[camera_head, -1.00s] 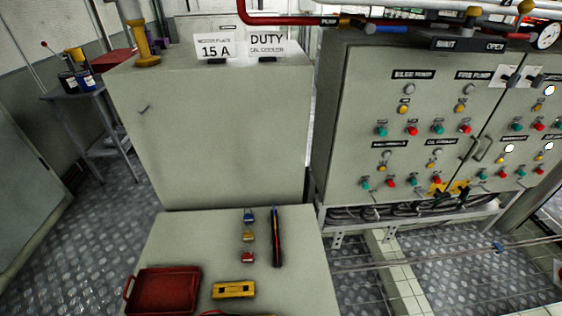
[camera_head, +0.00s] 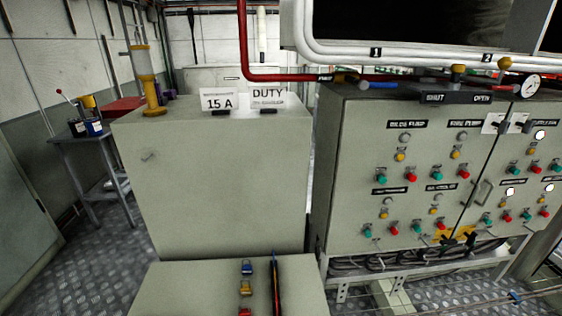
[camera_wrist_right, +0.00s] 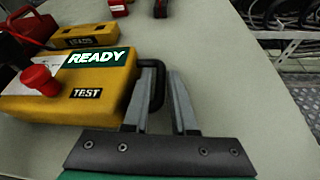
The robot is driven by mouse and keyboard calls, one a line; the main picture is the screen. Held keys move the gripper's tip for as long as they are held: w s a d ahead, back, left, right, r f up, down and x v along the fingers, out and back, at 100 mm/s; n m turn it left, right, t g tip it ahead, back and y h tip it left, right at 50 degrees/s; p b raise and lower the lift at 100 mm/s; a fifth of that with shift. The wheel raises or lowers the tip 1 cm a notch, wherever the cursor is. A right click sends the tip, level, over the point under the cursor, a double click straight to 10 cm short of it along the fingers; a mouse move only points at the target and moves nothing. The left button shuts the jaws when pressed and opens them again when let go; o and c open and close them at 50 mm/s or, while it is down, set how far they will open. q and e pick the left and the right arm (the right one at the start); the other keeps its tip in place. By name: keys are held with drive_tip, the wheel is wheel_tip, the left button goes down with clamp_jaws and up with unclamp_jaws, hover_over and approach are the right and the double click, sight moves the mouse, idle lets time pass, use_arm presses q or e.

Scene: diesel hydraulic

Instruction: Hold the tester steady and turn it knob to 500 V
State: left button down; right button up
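The yellow tester (camera_wrist_right: 70,88) lies on the grey bench top at the left of the right wrist view. Its green screen (camera_wrist_right: 95,58) reads READY. A red knob (camera_wrist_right: 40,80) stands on its top, and a TEST label (camera_wrist_right: 87,93) is on its near side. A black loop handle (camera_wrist_right: 158,90) sticks out of its right end. My right gripper (camera_wrist_right: 163,75) is at this handle, with the handle bar between its two fingers. Whether both fingers press on the bar is unclear. My left gripper is in neither view. The knob's setting cannot be read.
A yellow LEADS block (camera_wrist_right: 85,36) and a red tray (camera_wrist_right: 25,28) lie beyond the tester. Small padlocks (camera_head: 246,288) and a dark rod (camera_head: 275,285) lie on the bench (camera_head: 180,290). A control cabinet (camera_head: 345,150) stands right. Bench right of the handle is clear.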

drive_tip(key=o, duration=0.3)
